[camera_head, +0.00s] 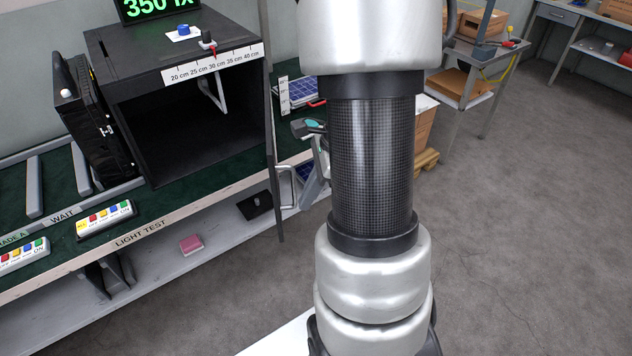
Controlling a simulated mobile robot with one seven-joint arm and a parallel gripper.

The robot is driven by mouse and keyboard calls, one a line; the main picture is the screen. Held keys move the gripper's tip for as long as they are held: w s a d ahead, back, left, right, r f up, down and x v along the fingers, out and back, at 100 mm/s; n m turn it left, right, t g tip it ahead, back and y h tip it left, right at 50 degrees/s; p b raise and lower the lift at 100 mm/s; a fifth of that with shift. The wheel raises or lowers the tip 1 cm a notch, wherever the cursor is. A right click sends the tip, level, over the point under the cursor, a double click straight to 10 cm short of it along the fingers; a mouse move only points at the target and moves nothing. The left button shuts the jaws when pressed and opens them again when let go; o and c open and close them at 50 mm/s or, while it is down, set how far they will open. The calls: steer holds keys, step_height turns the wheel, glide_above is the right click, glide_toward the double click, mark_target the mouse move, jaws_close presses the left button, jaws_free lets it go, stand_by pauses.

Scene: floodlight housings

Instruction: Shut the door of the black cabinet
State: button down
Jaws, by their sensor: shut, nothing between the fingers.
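The black cabinet (130,70) stands on the green bench at the left, its dark inside showing through the open front. Its door (273,140) appears as a thin dark panel, seen almost edge-on at the cabinet's right side. The door stands swung out towards me, well away from the opening, and its lower end hangs past the bench's front edge. A pale bar handle (286,187) sits low on the door's right face. My arm crosses the middle of the view to the right of the door. My gripper is not in view.
A finned black housing (95,120) stands left of the cabinet. Button boxes (104,218) line the bench front. A grey and teal device (308,128) shows between door and arm, partly hidden. A lower shelf holds a pink block (191,244).

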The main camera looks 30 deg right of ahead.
steer(key=shift+w+a+r, duration=0.1)
steer(key=shift+w+a, duration=0.35)
steer(key=shift+a, duration=0.4)
steer(key=shift+w+a+r, duration=0.1)
steer(key=shift+w+a, duration=0.3)
steer(key=shift+a, duration=0.45)
steer(key=shift+a, duration=0.1)
